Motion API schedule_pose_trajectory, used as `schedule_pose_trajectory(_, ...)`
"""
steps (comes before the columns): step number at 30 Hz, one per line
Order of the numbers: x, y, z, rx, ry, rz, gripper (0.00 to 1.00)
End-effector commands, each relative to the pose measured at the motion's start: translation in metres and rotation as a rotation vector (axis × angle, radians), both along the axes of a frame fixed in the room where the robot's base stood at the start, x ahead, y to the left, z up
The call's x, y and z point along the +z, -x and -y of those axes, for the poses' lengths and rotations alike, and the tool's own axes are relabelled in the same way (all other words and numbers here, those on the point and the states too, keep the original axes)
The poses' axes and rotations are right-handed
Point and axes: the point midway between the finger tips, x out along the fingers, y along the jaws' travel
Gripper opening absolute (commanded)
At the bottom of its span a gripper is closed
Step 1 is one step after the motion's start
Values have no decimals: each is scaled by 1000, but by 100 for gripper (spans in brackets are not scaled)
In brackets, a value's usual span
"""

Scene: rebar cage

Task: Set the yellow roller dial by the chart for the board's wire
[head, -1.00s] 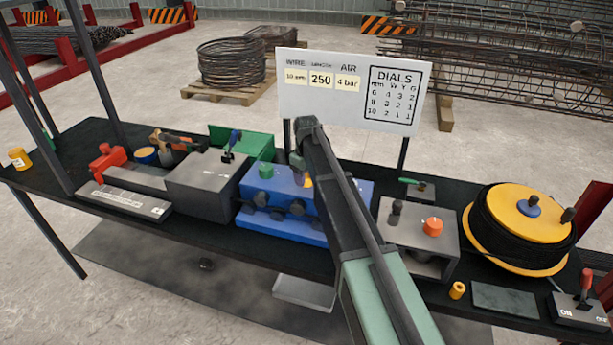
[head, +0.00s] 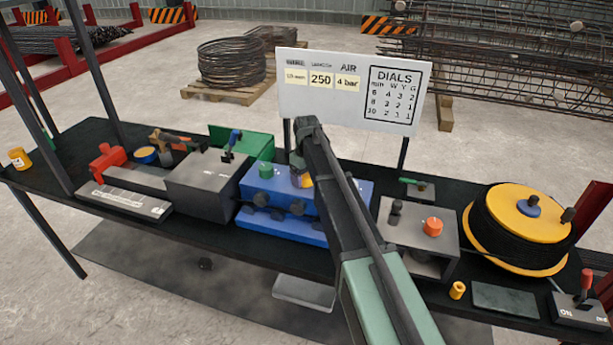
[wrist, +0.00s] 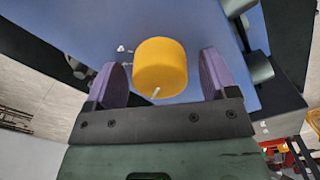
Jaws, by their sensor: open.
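The yellow roller dial (wrist: 160,66) stands on the blue roller machine (wrist: 208,28) in the wrist view. A pale mark shows on its near edge. My gripper (wrist: 163,78) is open, one purple pad on each side of the dial, with a small gap at both sides. In the head view my arm hides most of the dial; a bit of yellow (head: 307,181) shows beside the wrist. The blue machine (head: 262,222) also carries a green dial (head: 266,169). The white board (head: 350,88) shows a WIRE card that looks like 10 mm, 250, AIR 4 bar, and a DIALS chart.
A grey box with an orange knob (head: 433,226) stands right of my arm. Farther right is a yellow-topped wire spool (head: 527,216). A grey box with a blue-handled lever (head: 229,150) stands left of the blue machine. The black table (head: 95,135) is crowded.

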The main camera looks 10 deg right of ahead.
Motion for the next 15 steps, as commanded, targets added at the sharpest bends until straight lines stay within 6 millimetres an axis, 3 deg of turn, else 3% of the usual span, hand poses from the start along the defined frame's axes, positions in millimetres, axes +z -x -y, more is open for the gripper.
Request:
schedule_pose_trajectory(5,16,0,0,0,0,0,79)
schedule_pose_trajectory(15,96,0,0,0,0,0,79)
